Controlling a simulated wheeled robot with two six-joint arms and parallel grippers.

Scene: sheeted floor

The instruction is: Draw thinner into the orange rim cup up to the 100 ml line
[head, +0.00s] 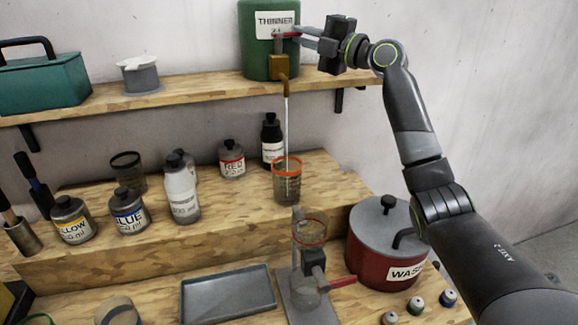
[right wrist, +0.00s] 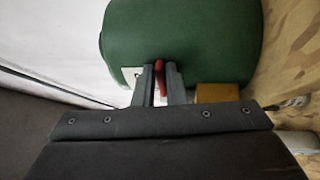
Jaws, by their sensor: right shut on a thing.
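The green thinner can (head: 255,50) stands on the upper shelf, with a brass tap (head: 279,68) at its front. A thin pale stream (head: 287,112) runs down from the spout into the orange rim cup (head: 287,185), which stands upright on the raised wooden step below. The cup has marks on its clear wall; I cannot read the liquid level against the 100 ml line. My right gripper (head: 301,38) is shut on the red tap lever (head: 287,35). The lever also shows between the fingers in the right wrist view (right wrist: 160,77). My left gripper is out of view.
A dark bottle (head: 272,142) stands just behind the cup. In front are a clear vessel with a reddish rim on a stand (head: 311,232) and a red waste pot (head: 367,262). Paint bottles stand left; a grey tray (head: 228,296) lies empty.

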